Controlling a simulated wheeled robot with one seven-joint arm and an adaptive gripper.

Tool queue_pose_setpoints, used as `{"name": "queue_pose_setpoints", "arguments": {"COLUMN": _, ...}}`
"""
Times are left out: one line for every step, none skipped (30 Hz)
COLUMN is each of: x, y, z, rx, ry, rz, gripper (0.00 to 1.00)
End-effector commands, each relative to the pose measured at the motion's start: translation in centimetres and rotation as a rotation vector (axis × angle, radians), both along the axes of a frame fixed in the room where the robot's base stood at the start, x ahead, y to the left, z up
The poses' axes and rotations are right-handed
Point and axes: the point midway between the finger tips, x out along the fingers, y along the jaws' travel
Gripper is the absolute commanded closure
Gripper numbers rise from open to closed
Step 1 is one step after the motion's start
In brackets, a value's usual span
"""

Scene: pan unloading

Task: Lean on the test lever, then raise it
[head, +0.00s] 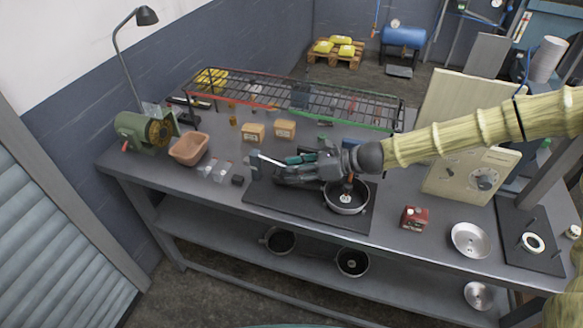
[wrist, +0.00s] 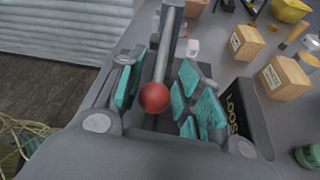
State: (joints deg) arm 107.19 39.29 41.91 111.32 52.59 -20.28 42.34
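The test lever is a grey metal bar (wrist: 168,50) with a red ball knob (wrist: 154,97) at its near end. In the wrist view it runs between the fingers of my gripper (wrist: 158,85), with the knob close to the palm. The teal-padded fingers are apart, with a visible gap on each side of the bar; I cannot tell whether any pad touches it. In the head view my gripper (head: 283,171) points left above the dark mat, and a pale bar (head: 268,161) shows beside it. The knob is not discernible there.
A pan (head: 345,199) stands on the mat (head: 300,214) under my wrist. A red box (head: 415,217) and a metal dish (head: 470,239) are to the right. Cardboard boxes (head: 285,128), a brown bin (head: 188,149) and a wire rack (head: 320,100) stand behind and left.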

Motion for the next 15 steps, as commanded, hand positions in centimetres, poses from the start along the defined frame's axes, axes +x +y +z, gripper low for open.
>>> {"name": "queue_pose_setpoints", "arguments": {"x": 0.01, "y": 0.35, "z": -0.08, "rx": 0.001, "ry": 0.002, "rz": 0.0, "gripper": 0.65}}
{"name": "queue_pose_setpoints", "arguments": {"x": 0.04, "y": 0.51, "z": -0.12, "rx": 0.0, "ry": 0.001, "rz": 0.001, "gripper": 0.65}}
{"name": "queue_pose_setpoints", "arguments": {"x": 0.08, "y": 0.7, "z": -0.18, "rx": 0.0, "ry": 0.001, "rz": 0.001, "gripper": 0.65}}
{"name": "queue_pose_setpoints", "arguments": {"x": 0.11, "y": 0.81, "z": -0.23, "rx": 0.0, "ry": 0.001, "rz": 0.001, "gripper": 0.65}}
{"name": "queue_pose_setpoints", "arguments": {"x": 0.12, "y": 0.89, "z": -0.28, "rx": 0.0, "ry": 0.001, "rz": 0.001, "gripper": 0.65}}
{"name": "queue_pose_setpoints", "arguments": {"x": 0.14, "y": 0.97, "z": -0.34, "rx": 0.0, "ry": 0.001, "rz": 0.001, "gripper": 0.65}}
{"name": "queue_pose_setpoints", "arguments": {"x": 0.14, "y": 1.01, "z": -0.38, "rx": 0.0, "ry": 0.001, "rz": 0.001, "gripper": 0.65}}
{"name": "queue_pose_setpoints", "arguments": {"x": 0.16, "y": 1.04, "z": -0.41, "rx": 0.0, "ry": 0.001, "rz": 0.001, "gripper": 0.65}}
{"name": "queue_pose_setpoints", "arguments": {"x": 0.17, "y": 1.06, "z": -0.43, "rx": 0.0, "ry": 0.001, "rz": 0.0, "gripper": 0.65}}
{"name": "queue_pose_setpoints", "arguments": {"x": 0.17, "y": 1.08, "z": -0.44, "rx": 0.0, "ry": 0.001, "rz": 0.0, "gripper": 0.65}}
{"name": "queue_pose_setpoints", "arguments": {"x": 0.17, "y": 1.08, "z": -0.44, "rx": 0.0, "ry": 0.001, "rz": 0.0, "gripper": 0.65}}
{"name": "queue_pose_setpoints", "arguments": {"x": 0.18, "y": 1.07, "z": -0.44, "rx": 0.0, "ry": 0.001, "rz": 0.0, "gripper": 0.65}}
{"name": "queue_pose_setpoints", "arguments": {"x": 0.18, "y": 1.07, "z": -0.44, "rx": 0.0, "ry": 0.001, "rz": 0.0, "gripper": 0.65}}
{"name": "queue_pose_setpoints", "arguments": {"x": 0.18, "y": 1.06, "z": -0.43, "rx": 0.0, "ry": 0.001, "rz": 0.0, "gripper": 0.65}}
{"name": "queue_pose_setpoints", "arguments": {"x": 0.18, "y": 1.07, "z": -0.42, "rx": 0.0, "ry": 0.0, "rz": 0.0, "gripper": 0.65}}
